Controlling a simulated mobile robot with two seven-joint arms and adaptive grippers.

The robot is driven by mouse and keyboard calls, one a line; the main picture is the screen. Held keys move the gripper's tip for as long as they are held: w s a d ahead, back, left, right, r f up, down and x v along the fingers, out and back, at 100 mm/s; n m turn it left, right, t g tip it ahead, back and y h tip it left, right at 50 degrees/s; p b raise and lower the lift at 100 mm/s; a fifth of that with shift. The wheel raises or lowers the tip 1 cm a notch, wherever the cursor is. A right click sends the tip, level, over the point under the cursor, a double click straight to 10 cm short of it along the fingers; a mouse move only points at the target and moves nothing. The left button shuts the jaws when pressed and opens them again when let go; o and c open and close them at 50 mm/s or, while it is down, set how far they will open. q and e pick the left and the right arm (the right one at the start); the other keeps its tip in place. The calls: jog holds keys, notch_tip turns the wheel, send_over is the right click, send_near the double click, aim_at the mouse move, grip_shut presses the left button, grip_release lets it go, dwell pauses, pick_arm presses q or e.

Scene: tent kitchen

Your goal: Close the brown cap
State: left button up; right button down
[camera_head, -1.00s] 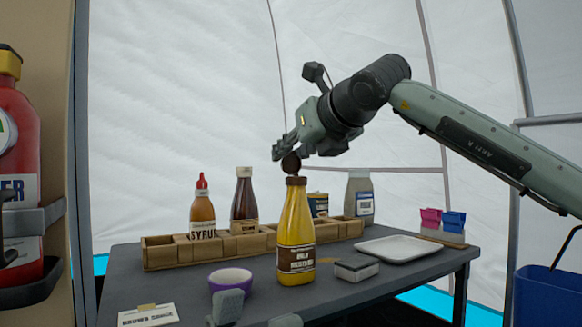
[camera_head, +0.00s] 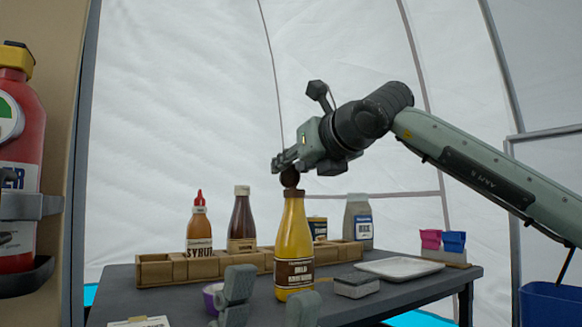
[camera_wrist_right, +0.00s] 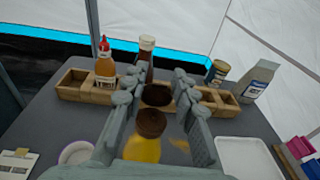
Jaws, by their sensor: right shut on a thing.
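The yellow mustard bottle (camera_head: 294,240) stands upright on the table, with a brown collar on its neck. The brown cap (camera_head: 290,177) shows as a round piece just above the collar, at the tips of my right gripper (camera_head: 284,166). In the right wrist view the cap (camera_wrist_right: 158,95) is between the two fingertips, and the brown bottle top (camera_wrist_right: 150,123) is below it. My right gripper is shut on the cap. Whether a hinge joins cap and collar cannot be seen. My left gripper (camera_head: 270,296) is low in front of the bottle, fingers apart and empty.

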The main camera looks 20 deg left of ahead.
jog(key=shift+f, duration=0.4)
jog(key=c, duration=1.2)
grip_release()
jog(key=shift+w, duration=0.1)
jog(key=shift+r, duration=0.2)
jog(key=v, duration=1.2)
